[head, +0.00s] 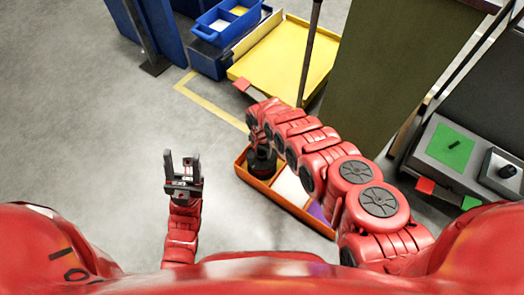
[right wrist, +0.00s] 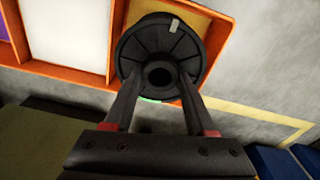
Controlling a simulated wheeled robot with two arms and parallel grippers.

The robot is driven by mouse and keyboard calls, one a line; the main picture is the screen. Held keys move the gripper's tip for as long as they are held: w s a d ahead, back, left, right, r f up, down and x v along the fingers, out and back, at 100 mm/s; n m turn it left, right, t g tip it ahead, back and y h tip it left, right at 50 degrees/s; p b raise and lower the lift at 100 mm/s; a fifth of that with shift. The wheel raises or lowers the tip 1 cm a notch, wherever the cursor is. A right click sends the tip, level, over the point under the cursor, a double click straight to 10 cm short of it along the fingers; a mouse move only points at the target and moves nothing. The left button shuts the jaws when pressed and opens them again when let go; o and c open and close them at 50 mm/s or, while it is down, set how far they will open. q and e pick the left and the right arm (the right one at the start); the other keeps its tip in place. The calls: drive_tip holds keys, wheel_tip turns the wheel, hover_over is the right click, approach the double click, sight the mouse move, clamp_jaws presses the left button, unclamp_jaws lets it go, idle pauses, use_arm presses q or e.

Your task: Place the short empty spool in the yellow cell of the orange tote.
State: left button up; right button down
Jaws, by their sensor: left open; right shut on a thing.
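The short spool (right wrist: 150,40) is black with a round flange and a centre hole. In the right wrist view my right gripper (right wrist: 158,95) is shut on it, one finger on each side. The spool overlaps the end cell of the orange tote (right wrist: 108,60), where a yellowish floor (right wrist: 183,14) shows behind it. In the head view the spool (head: 262,166) is at the tote's upper left end. I cannot tell whether it is above the cell or touching its floor. My left gripper (head: 183,163) is open and empty, left of the tote.
The tote's white cell (head: 290,187) and purple cell (head: 319,211) look empty. A yellow platform (head: 285,62) and a blue bin (head: 225,20) stand beyond. A grey bench with a green square (head: 450,146) is at right. The floor around my left gripper is clear.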

drive_tip(key=shift+c, duration=1.1)
unclamp_jaws()
